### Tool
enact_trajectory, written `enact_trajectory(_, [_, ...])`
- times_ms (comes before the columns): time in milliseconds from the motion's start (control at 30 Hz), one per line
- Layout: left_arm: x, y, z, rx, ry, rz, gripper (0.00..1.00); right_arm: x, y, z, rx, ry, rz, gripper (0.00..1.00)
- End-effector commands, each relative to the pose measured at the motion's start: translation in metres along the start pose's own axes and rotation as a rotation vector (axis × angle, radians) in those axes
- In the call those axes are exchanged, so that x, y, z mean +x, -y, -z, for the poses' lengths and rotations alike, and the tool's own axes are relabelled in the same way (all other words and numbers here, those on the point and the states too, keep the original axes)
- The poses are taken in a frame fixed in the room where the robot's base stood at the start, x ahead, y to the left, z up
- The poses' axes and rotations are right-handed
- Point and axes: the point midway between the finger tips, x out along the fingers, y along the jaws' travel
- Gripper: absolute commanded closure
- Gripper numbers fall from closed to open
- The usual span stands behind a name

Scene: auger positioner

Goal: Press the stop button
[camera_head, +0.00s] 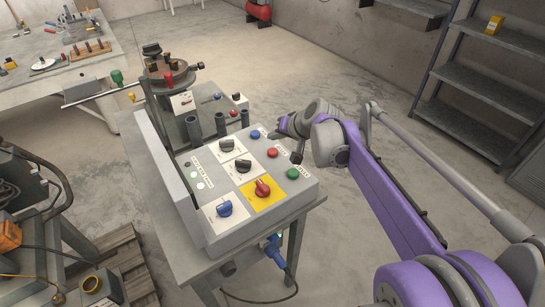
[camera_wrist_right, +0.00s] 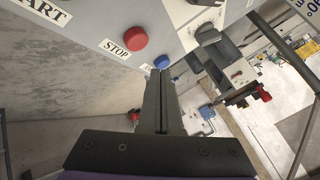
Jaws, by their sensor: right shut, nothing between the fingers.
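The stop button is a red round button on the grey control box (camera_head: 226,235), between the blue and green buttons. It shows in the head view (camera_head: 272,152), and in the wrist view the red button (camera_wrist_right: 136,38) sits beside a STOP label. My right gripper (camera_head: 281,128) is at the box's right edge by these buttons, shut and empty. In the wrist view its fingertips (camera_wrist_right: 161,73) appear just below the blue button (camera_wrist_right: 162,61), right of the red one. Contact with the panel cannot be told. My left gripper is out of view.
A green button (camera_head: 292,173), a red knob on a yellow plate (camera_head: 263,188) and black knobs share the panel. The auger positioner (camera_head: 172,75) stands behind the box. Shelves (camera_head: 470,85) stand at right. The floor between is clear.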

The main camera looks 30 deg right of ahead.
Motion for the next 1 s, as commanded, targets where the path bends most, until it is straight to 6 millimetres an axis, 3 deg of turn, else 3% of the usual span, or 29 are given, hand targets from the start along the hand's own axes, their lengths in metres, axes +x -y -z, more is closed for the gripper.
enact_trajectory(33, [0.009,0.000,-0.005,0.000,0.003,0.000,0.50,0.009,-0.006,-0.006,0.000,0.001,-0.001,1.00])
enact_trajectory(233, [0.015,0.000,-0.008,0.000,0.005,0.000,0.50,0.020,-0.014,-0.014,0.000,0.000,0.000,1.00])
enact_trajectory(1000, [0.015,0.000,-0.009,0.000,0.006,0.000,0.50,0.021,-0.015,-0.015,0.000,-0.001,0.000,1.00])
